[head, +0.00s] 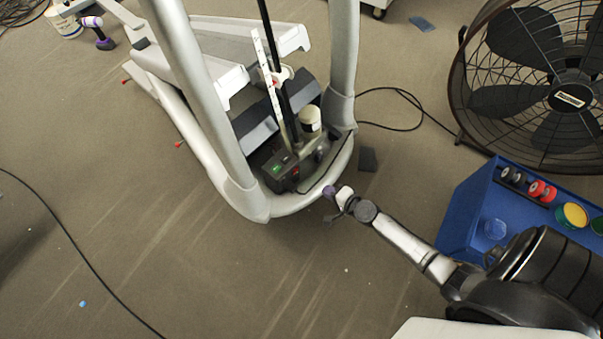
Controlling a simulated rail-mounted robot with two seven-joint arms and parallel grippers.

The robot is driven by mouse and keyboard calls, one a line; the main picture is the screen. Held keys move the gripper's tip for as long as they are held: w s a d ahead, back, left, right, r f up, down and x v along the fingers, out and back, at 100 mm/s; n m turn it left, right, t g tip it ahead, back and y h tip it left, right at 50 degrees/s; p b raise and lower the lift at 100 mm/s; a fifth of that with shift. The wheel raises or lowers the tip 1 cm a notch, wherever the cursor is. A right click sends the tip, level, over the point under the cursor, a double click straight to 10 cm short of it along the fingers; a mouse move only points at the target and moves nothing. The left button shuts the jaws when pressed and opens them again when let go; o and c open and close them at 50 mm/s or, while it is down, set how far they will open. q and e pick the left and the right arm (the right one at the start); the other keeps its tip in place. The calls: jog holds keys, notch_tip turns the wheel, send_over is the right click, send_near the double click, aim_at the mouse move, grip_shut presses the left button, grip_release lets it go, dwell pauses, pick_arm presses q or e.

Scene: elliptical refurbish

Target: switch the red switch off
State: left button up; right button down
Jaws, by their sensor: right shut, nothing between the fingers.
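The red switch (295,173) is a small red spot on the dark control box (290,170) at the base of the grey elliptical frame (245,195). A small green light (277,168) shows to its left on the same box. Whether the switch is on or off is too small to tell. My right gripper (334,212) is small and partly hidden by its wrist. It is shut and empty, just outside the frame's curved front end, to the right of and below the switch, apart from it.
A blue box (453,222) with rolls and tins stands at the right, close to my right arm. A large black fan (535,80) stands behind it. Cables (85,268) lie on the brown floor. The floor at the lower middle is mostly clear.

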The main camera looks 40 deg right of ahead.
jog(key=b, duration=0.3)
send_near(296, 171)
jog(key=w+f, duration=0.3)
jog(key=shift+a+f, duration=0.15)
jog(key=shift+f, duration=0.15)
jog(key=shift+w+a+r, duration=0.1)
jog(key=shift+w+r, duration=0.1)
jog(key=shift+w, duration=0.25)
jog(key=shift+w+r, duration=0.15)
jog(key=shift+w, duration=0.3)
jog(key=shift+w+a+r, duration=0.1)
jog(key=shift+w, duration=0.7)
pick_arm(q)
notch_tip(296, 171, down, 3)
jog(key=shift+a, duration=0.1)
